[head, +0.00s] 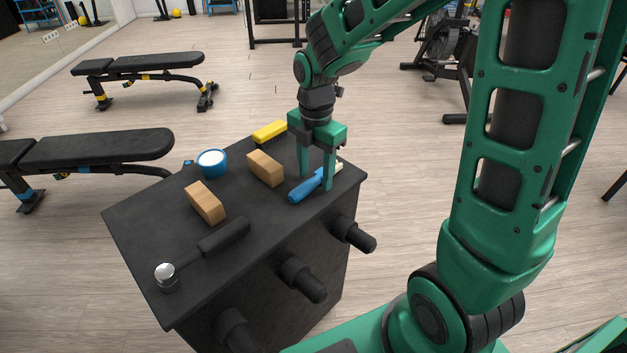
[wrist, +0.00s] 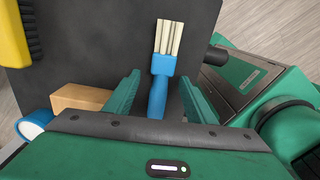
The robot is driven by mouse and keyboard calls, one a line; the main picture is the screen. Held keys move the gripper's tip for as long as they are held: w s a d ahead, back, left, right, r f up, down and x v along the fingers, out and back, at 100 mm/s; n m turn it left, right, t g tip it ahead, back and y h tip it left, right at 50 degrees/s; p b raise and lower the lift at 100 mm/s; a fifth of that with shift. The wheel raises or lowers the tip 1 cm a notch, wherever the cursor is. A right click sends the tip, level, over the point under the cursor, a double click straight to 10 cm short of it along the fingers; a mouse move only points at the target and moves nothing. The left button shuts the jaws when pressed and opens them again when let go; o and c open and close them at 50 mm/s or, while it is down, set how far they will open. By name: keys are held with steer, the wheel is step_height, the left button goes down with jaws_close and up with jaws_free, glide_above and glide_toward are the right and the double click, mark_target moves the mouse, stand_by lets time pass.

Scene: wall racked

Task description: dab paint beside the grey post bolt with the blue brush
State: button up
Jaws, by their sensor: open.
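The blue brush (head: 301,190) lies on the black box top near its right edge, its pale bristles toward the right. In the wrist view the brush (wrist: 158,92) points away from me, bristles at the far end. My gripper (head: 316,182) is open and low over the brush, with one finger on each side of the handle; I cannot tell whether they touch it. A blue cup (head: 212,170) with white contents, perhaps paint, stands at the back left of the top. Several dark posts, including one at the right (head: 354,234), stick out of the box's front side; I cannot single out a grey post bolt.
Two wooden blocks (head: 265,169) (head: 205,203) lie left of the brush. A yellow brush (head: 269,131) lies at the back edge. A dark-handled tool (head: 223,237) with a silver end lies near the front. Benches (head: 90,155) stand on the floor to the left.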

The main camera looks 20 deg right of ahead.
mark_target(312, 178)
steer(key=shift+f, duration=0.35)
steer(key=shift+c, duration=0.3)
steer(key=c, duration=1.1)
steer(key=shift+r, duration=0.55)
steer(key=r, duration=0.2)
steer(key=a+r, duration=0.1)
steer(key=shift+s+r, duration=0.25)
steer(key=shift+r, duration=0.15)
steer(key=s+a+r, duration=0.5)
steer(key=a+r, duration=0.1)
steer(key=a, duration=0.3)
steer(key=shift+a, duration=0.25)
steer(key=shift+r, duration=0.1)
